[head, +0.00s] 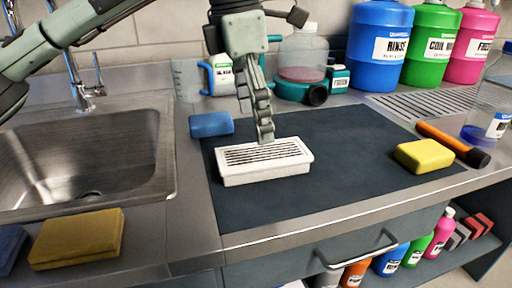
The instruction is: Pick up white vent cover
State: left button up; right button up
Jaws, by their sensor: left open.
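The white vent cover (262,161) is a shallow rectangular piece with dark slots. It lies flat on the dark mat (345,150), slats up, near the mat's left part. My left gripper (264,134) comes down from above with its fingers pointing down at the cover's far edge. The fingers are seen nearly edge-on, one behind the other, and the cover shows no lift off the mat. Whether the fingertips touch the cover is unclear. My right gripper is out of view.
A blue sponge (211,124) lies left of the gripper. A yellow sponge (424,155) and an orange-handled tool (452,143) lie on the right. Bottles, including a blue jug (379,48), stand behind. A sink (80,160) is left. The mat's front is clear.

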aim_at(263, 153)
pick_arm(q)
jog(key=shift+s+d+f, duration=0.1)
jog(key=shift+d+f, duration=0.05)
jog(key=shift+f, duration=0.5)
jog(key=shift+s+d+f, duration=0.1)
jog(key=shift+d+f, duration=0.05)
jog(key=shift+f, duration=0.45)
jog(key=f, duration=0.3)
jog(key=d+f, duration=0.1)
jog(key=shift+w+f+p, duration=0.25)
jog(key=shift+f+p, duration=0.1)
jog(key=shift+p, duration=0.05)
jog(key=c, duration=1.5)
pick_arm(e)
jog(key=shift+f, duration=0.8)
